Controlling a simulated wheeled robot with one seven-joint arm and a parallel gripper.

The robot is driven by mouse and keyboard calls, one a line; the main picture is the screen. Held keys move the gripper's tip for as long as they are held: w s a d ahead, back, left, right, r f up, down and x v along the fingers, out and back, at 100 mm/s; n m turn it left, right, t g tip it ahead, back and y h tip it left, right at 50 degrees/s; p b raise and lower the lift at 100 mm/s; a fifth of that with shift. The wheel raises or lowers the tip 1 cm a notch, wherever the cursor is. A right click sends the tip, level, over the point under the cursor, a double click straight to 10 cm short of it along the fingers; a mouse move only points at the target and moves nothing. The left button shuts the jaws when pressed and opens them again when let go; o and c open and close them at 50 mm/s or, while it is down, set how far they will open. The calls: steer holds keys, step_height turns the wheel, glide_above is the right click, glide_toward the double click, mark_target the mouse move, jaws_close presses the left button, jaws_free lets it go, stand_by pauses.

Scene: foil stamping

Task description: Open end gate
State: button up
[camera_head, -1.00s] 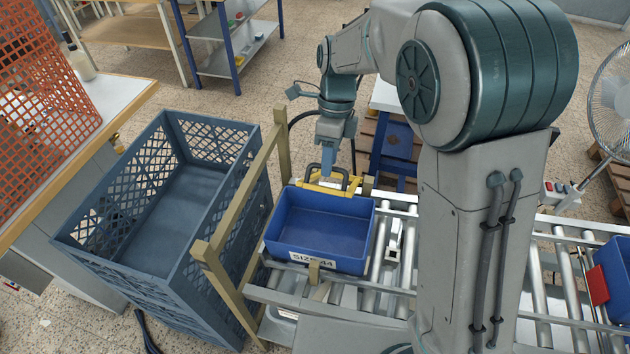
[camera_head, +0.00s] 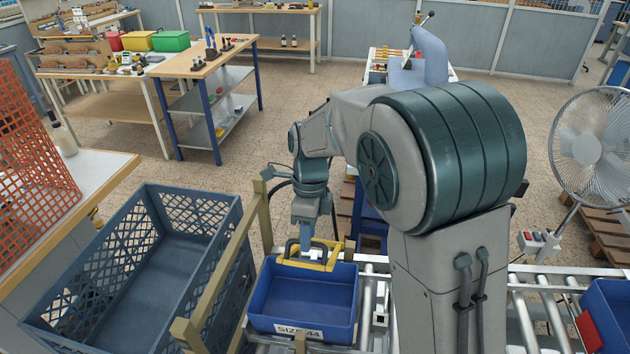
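An olive-tan barred frame with posts (camera_head: 222,272) stands across the left end of the roller conveyor; it looks like the end gate. It is upright between the conveyor and a grey-blue crate. My gripper (camera_head: 307,254) points down at the far side of a blue bin (camera_head: 300,305), by a yellow piece (camera_head: 322,264) and a dark looped handle (camera_head: 291,250). I cannot tell whether the fingers touch the handle or are shut on it. The bin looks empty, carries a "SIZE 44" label, and sits on the rollers beside the gate.
The empty lattice crate (camera_head: 62,296) stands left of the gate. Another blue bin (camera_head: 612,310) with a red card is at the right of the conveyor rollers (camera_head: 541,300). A fan (camera_head: 585,140) stands behind it. An orange mesh (camera_head: 30,165) stands on the left bench.

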steer(key=w+d+r, duration=0.1)
steer(key=w+r, duration=0.8)
steer(key=w, duration=0.1)
steer(key=shift+w+d+r, duration=0.2)
steer(key=shift+w+d, duration=0.05)
steer(key=shift+d, duration=0.1)
stand_by(0.8)
stand_by(0.3)
